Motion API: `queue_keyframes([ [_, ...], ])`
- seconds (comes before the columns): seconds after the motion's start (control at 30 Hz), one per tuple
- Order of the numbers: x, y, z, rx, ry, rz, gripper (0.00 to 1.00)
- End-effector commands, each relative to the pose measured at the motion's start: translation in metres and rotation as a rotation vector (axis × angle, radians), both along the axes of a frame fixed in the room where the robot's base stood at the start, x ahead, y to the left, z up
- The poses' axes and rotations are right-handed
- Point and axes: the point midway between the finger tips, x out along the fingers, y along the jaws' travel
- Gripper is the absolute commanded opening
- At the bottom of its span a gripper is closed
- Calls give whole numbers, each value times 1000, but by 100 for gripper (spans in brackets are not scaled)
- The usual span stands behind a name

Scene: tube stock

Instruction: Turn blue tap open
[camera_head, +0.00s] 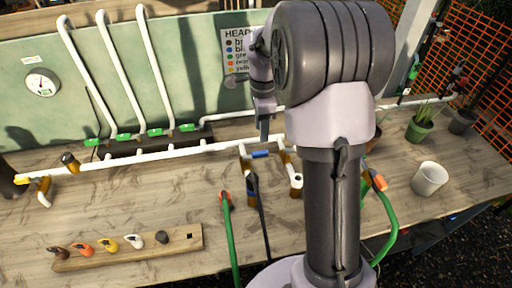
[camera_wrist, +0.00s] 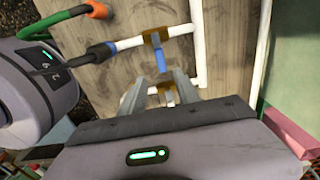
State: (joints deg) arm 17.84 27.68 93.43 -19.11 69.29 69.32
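The blue tap (camera_head: 261,154) lies level above the wooden bench, between two short upright white pipe ends with brown brackets. In the wrist view its blue bar (camera_wrist: 160,61) shows just beyond and between my fingertips. In the head view my gripper (camera_head: 264,130) points down just above the blue tap. I cannot tell whether a finger touches it.
A black hose (camera_head: 258,200) and green hose (camera_head: 228,235) with orange end stand in front. A wooden rack (camera_head: 185,240) with several coloured heads lies front left. A white cup (camera_head: 429,178) and potted plants (camera_head: 420,130) stand right. White pipes (camera_head: 160,154) run behind.

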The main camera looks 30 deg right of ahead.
Motion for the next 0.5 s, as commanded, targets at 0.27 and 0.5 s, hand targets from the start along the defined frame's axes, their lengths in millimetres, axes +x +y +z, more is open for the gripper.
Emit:
queue_keyframes([
  [0.27, 0, 1, -77, 0, 1, 2, 38],
  [0.5, 0, 1, -95, 1, -1, 2, 38],
])
